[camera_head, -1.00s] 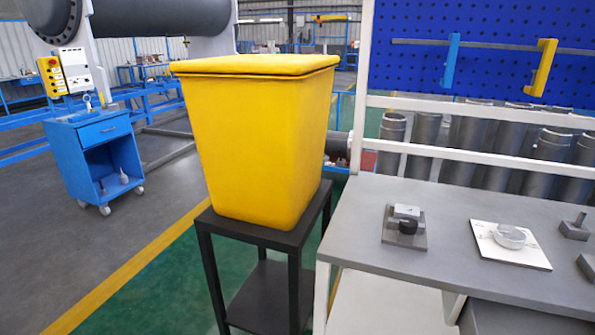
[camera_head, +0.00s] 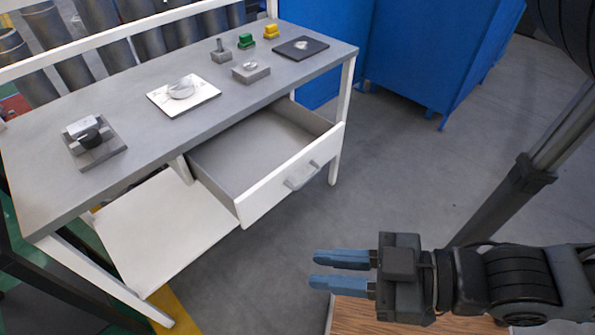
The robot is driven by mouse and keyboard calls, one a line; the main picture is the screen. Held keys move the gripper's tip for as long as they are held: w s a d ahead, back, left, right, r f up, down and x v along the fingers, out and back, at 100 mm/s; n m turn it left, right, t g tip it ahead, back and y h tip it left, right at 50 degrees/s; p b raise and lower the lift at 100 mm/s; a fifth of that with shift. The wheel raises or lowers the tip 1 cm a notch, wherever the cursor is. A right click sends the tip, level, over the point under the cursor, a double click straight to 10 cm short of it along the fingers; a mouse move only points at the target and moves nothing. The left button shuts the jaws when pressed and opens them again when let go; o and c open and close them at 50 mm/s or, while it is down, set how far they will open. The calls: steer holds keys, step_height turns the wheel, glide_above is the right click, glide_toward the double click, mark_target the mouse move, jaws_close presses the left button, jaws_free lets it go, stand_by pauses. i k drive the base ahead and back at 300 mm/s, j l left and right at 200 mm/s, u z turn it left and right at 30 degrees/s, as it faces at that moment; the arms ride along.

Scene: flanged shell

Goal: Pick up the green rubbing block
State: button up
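The green rubbing block (camera_head: 246,41) is a small green piece standing near the back right of the grey workbench top (camera_head: 125,83). It stands between a yellow block and a grey block with an upright post. My gripper (camera_head: 314,269) is at the lower right, well in front of the bench and apart from it. Its two blue fingers point left, with a narrow gap between them and nothing visible in it.
A yellow block (camera_head: 271,32), a dark plate (camera_head: 301,47), grey blocks (camera_head: 251,71), a white plate (camera_head: 205,97) and a grey fixture (camera_head: 97,152) share the benchtop. An open, empty drawer (camera_head: 290,192) juts out below. Blue cabinets (camera_head: 425,55) stand behind at right.

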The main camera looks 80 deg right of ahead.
mark_target(247, 42)
steer(key=z, duration=1.5)
